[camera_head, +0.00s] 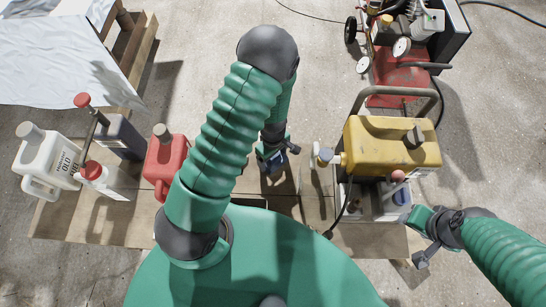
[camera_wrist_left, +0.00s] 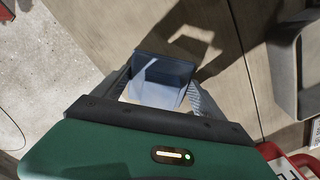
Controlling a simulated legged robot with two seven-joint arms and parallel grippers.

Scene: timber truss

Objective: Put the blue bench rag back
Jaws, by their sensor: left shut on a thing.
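My left gripper (camera_head: 273,162) is over the wooden boards in the middle of the head view. In the left wrist view, the left gripper (camera_wrist_left: 162,88) is shut on a blue-grey, folded-looking thing, the blue bench rag (camera_wrist_left: 168,70). It sits between the two fingers, with a pale patch visible below it. In the head view the rag is mostly hidden by the gripper and too small to make out. My right gripper (camera_head: 422,242) is at the right end of the boards, beside the containers; its jaw gap is unclear.
A red jug (camera_head: 165,160), a dark jug (camera_head: 121,138) and a white jug (camera_head: 47,160) stand left on the wooden boards (camera_head: 110,225). A yellow canister (camera_head: 392,142) stands right. A red-based machine (camera_head: 398,80) is behind it. Bare boards lie around the left gripper.

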